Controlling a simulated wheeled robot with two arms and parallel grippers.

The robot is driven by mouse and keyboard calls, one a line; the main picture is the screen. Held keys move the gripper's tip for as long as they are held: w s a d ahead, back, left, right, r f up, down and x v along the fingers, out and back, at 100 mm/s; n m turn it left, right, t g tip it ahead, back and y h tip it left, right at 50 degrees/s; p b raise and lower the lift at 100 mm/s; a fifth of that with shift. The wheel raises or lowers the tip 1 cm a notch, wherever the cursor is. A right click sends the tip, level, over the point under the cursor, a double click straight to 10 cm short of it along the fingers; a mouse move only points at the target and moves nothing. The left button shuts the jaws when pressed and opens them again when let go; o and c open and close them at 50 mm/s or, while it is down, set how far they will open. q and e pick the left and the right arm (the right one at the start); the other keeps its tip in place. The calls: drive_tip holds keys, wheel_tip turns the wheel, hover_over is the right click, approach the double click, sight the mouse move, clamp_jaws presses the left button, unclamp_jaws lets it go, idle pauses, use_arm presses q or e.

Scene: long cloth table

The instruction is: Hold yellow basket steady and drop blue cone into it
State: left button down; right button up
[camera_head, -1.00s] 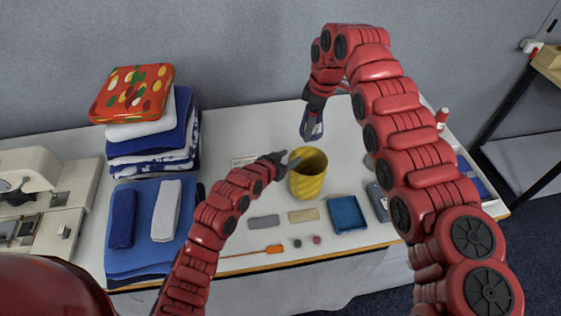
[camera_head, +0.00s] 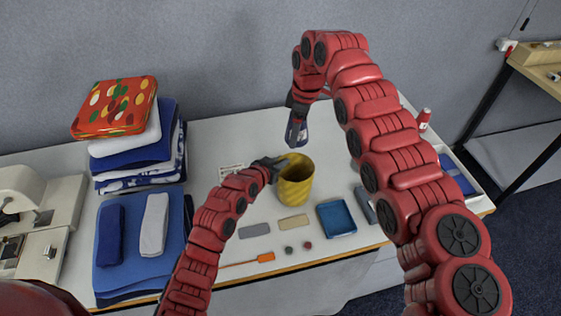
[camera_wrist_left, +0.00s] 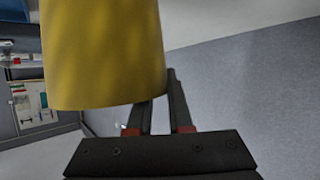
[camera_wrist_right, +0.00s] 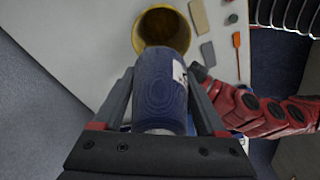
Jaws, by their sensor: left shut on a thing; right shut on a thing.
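The yellow basket (camera_head: 297,190) stands upright on the white table, its open top facing up. My left gripper (camera_head: 280,163) is shut on its rim at the left side. The left wrist view shows the basket's yellow wall (camera_wrist_left: 105,55) close at the fingers (camera_wrist_left: 160,105). The blue cone (camera_head: 297,133) is held by my right gripper (camera_head: 297,108), above and behind the basket in the head view. In the right wrist view the cone (camera_wrist_right: 158,90) is between the fingers, and the basket's open mouth (camera_wrist_right: 160,30) shows just beyond it. The cone is outside the basket.
Folded towels with a red patterned tin (camera_head: 115,107) on top stand at the left, beside a sewing machine (camera_head: 20,215). A blue tray (camera_head: 336,217), an orange-handled tool (camera_head: 265,257) and small pieces lie in front of the basket. A red spool (camera_head: 424,118) stands at the right.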

wheel_tip(320, 180, down, 10)
drive_tip(key=shift+f, duration=0.2)
drive_tip(key=o, duration=1.5)
drive_tip(key=shift+f, duration=0.1)
drive_tip(key=r, duration=0.4)
drive_tip(key=d+r, duration=0.1)
drive_tip(key=r, duration=0.7)
drive_tip(key=shift+s+d, duration=0.2)
drive_tip(key=shift+d, duration=0.05)
use_arm(q)
drive_tip(key=c, duration=0.8)
unclamp_jaws()
drive_tip(key=shift+o, duration=0.2)
